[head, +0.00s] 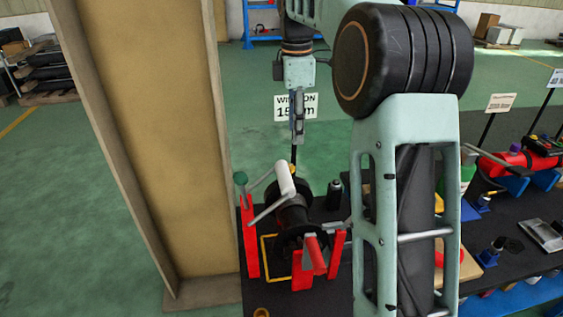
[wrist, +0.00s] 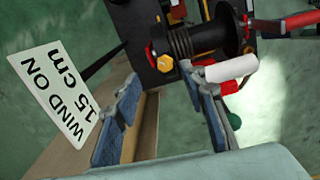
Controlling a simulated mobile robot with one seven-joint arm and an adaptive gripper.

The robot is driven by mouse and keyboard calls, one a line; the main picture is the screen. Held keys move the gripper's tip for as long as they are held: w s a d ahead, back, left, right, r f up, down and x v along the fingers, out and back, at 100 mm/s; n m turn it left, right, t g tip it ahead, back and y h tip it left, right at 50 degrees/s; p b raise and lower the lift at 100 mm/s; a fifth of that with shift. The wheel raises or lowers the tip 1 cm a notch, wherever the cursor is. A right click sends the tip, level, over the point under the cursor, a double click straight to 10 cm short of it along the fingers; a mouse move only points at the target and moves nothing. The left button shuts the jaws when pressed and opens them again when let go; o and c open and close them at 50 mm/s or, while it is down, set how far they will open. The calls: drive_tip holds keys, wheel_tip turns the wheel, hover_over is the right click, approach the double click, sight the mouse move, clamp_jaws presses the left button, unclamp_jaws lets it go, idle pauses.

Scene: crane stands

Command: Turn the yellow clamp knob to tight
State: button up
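The yellow clamp knob (wrist: 165,63) shows in the wrist view on the dark crane stand, beside the black winch drum (wrist: 205,40). It lies beyond my fingertips, roughly in line with the gap between them. In the head view a small yellow spot (head: 293,169), likely the knob, shows behind the white crank grip (head: 286,179). My gripper (wrist: 160,82) is open, with nothing between its blue-padded fingers. In the head view my gripper (head: 297,138) points down above the winch. I cannot tell how tight the knob is.
The white grip (wrist: 232,68) lies close to the right fingertip. A "WIND ON 15 cm" sign (head: 283,108) stands behind my gripper. Red posts (head: 249,236) and a red-handled lever (head: 315,254) flank the winch. A tall wooden panel (head: 165,130) stands to the left.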

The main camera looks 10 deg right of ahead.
sight(290, 166)
drive_tip(key=f, duration=0.3)
drive_tip(key=a+f, duration=0.1)
drive_tip(key=f, duration=0.3)
drive_tip(key=f+b, duration=0.1)
drive_tip(key=f, duration=0.3)
drive_tip(key=shift+s+a, duration=0.1)
drive_tip(key=shift+a, duration=0.1)
clamp_jaws()
